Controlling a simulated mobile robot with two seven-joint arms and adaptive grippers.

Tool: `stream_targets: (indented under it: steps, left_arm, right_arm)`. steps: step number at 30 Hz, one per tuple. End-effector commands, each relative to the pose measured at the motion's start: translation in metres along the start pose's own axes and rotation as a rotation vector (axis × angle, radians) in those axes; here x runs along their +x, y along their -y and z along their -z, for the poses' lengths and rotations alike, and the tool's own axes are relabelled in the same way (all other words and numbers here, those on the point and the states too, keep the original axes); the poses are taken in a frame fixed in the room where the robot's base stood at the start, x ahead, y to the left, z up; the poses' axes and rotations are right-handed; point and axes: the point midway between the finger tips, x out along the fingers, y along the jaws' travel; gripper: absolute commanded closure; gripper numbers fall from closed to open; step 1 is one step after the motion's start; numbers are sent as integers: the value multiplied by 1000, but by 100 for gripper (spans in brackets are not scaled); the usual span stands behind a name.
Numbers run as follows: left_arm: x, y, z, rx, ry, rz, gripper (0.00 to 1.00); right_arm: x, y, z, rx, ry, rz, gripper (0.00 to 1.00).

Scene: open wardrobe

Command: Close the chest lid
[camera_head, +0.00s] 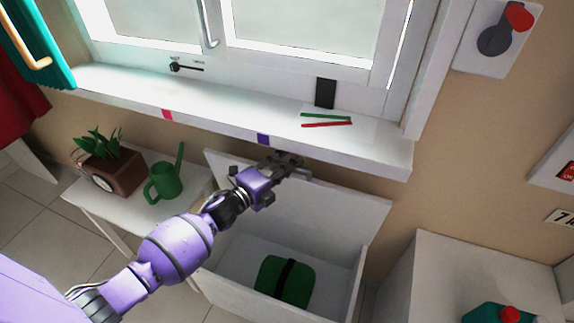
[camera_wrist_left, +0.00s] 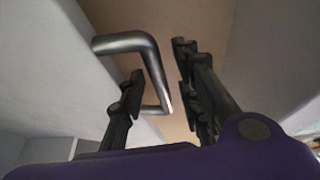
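The white chest (camera_head: 358,275) stands open below the window sill. Its lid (camera_head: 340,208) is raised and leans back near the wall. My left gripper (camera_head: 293,165) is at the lid's top edge, just under the sill. In the left wrist view my left gripper (camera_wrist_left: 160,72) has its fingers apart. A bent grey metal handle (camera_wrist_left: 150,62) extends from the pale panel at left into the space between them. I cannot tell whether a finger touches it. In the head view the gripper hides the handle area. My right gripper is out of view.
A green bundle with a black strap (camera_head: 285,280) lies inside the chest. The window sill (camera_head: 230,115) juts out close above the gripper. A side table (camera_head: 190,200) with a planter (camera_head: 110,172) and green watering can (camera_head: 165,180) stands left; a white cabinet (camera_head: 460,265) stands right.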

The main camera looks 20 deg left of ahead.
Motion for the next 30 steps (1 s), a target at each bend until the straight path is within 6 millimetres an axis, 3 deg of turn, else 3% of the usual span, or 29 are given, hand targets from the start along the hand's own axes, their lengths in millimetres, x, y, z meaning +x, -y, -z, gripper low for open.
stream_targets:
  steps: [7, 15, 30]
  left_arm:
    - [1, 0, 0, 1, 0, 0, 69]
    - [1, 0, 0, 2, 0, 0, 100]
    - [-4, -5, 2, 10, 0, 16, 100]
  right_arm:
    - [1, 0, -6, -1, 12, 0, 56]
    - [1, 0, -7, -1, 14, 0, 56]
    - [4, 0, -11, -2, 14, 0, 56]
